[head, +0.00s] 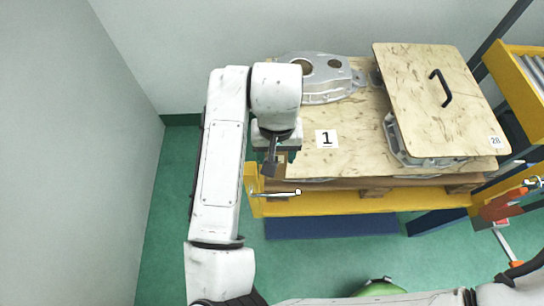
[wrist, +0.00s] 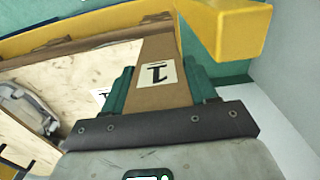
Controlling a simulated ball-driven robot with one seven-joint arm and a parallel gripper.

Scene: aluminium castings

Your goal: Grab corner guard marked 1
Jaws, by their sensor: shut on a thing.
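The corner guard marked 1 (wrist: 160,98) is a brown strip with a white label. In the wrist view it stands between the two green fingers of my gripper (wrist: 161,84), which is shut on it. The label reads upside down there. In the head view my gripper (head: 275,150) is at the left front corner of the pallet load, and the guard is mostly hidden by my arm and hand. Another white label marked 1 (head: 326,139) lies on the wooden board (head: 345,161) just right of my gripper.
A grey casting (head: 325,84) lies at the back of the board. A raised wooden panel (head: 420,100) with a black handle, marked 28, rests over castings on the right. A yellow frame (head: 350,204) runs along the front. A wall is close on the left.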

